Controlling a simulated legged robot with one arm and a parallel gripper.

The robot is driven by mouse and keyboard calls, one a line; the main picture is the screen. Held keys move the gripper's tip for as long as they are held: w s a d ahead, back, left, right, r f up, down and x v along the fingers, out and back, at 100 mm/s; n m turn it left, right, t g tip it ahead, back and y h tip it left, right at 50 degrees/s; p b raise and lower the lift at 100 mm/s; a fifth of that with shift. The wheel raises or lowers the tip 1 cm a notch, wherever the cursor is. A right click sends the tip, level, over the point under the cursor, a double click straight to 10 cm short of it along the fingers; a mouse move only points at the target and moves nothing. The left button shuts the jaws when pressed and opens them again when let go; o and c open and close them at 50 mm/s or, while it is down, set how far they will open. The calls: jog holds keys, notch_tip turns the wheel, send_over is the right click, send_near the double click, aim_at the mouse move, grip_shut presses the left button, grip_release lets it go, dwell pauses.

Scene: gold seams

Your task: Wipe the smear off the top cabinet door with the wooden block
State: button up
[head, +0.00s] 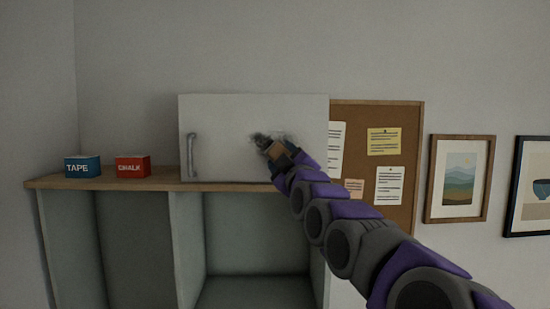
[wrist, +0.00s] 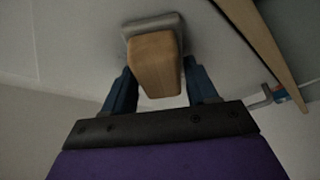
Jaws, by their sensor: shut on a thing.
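The top cabinet door (head: 225,120) is a pale panel with a grey vertical handle (head: 191,157) at its left side. A dark smear (head: 259,138) shows on the door right of its middle, partly hidden by my gripper. My gripper (head: 277,151) is at the door and shut on the wooden block (head: 275,151). In the wrist view, the wooden block (wrist: 154,65) sits between the blue fingers, with a grey pad (wrist: 153,22) at its far end. The pad appears against or very close to the door (wrist: 80,35); exact contact is unclear. The smear is not distinguishable in the wrist view.
A wooden shelf top (head: 110,183) runs below the door, with a blue TAPE box (head: 82,167) and a red CHALK box (head: 132,167) at left. Open compartments (head: 255,235) lie underneath. A corkboard (head: 400,130) with notes and framed pictures (head: 461,180) hang at right.

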jog(key=shift+d+r+p, duration=0.1)
jog(key=shift+d+p, duration=0.6)
jog(key=shift+d, duration=0.45)
jog(key=shift+s+d+f, duration=0.1)
jog(key=shift+d+f, duration=0.1)
jog(key=shift+d, duration=0.55)
jog(key=shift+a, duration=0.15)
